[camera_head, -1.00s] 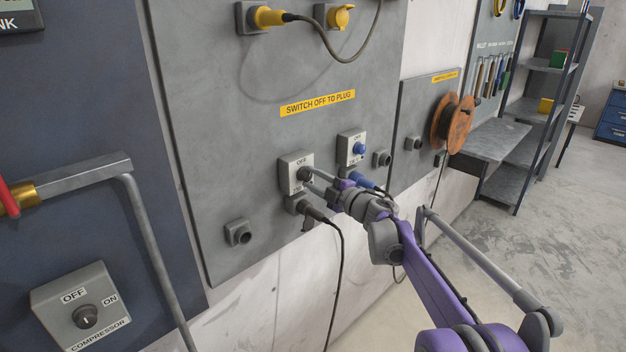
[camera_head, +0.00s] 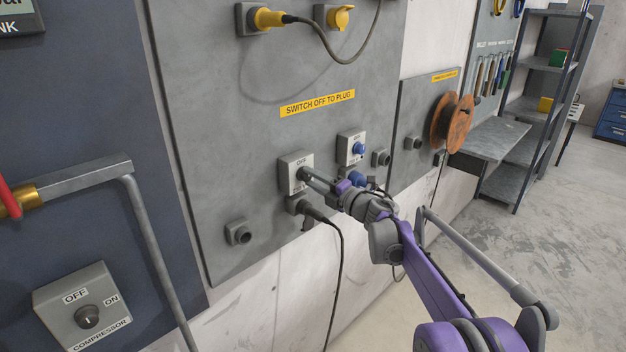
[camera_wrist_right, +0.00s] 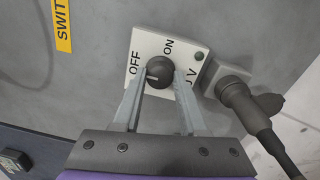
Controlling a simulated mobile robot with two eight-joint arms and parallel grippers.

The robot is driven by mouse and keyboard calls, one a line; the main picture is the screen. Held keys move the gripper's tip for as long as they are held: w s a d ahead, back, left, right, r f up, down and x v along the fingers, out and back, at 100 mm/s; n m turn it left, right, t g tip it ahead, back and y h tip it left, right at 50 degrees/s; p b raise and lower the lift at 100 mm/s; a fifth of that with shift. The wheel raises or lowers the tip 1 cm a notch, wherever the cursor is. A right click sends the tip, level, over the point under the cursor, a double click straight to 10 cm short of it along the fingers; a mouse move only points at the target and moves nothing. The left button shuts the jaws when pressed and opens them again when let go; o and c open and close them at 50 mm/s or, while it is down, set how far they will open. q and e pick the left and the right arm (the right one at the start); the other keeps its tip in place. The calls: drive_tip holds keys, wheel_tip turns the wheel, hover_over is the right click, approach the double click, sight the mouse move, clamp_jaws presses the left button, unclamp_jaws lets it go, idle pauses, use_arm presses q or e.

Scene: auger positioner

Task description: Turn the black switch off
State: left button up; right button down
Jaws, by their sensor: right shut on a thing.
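The black switch is a round black knob (camera_wrist_right: 159,72) on a small white and grey box (camera_head: 289,163) with OFF and ON labels; it also shows in the head view (camera_head: 303,174). In the wrist view a short white mark on the knob lies on its left side, nearer OFF than ON. My right gripper (camera_wrist_right: 159,80) has one finger on each side of the knob and is shut on it; it also shows in the head view (camera_head: 308,176). The fingers partly hide the box's lettering. My left gripper is not in view.
A black plug with a cable (camera_wrist_right: 237,96) sits right beside the switch box. A similar box with a blue knob (camera_head: 358,148) is to the right. An empty socket (camera_head: 239,233) is at lower left. A compressor switch (camera_head: 87,317) is further left.

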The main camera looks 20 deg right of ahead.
drive_tip(key=shift+c, duration=2.2)
unclamp_jaws()
drive_tip(key=b+v, duration=0.1)
drive_tip(key=v, duration=1)
drive_tip(key=shift+b, duration=0.35)
drive_tip(key=shift+w, duration=0.1)
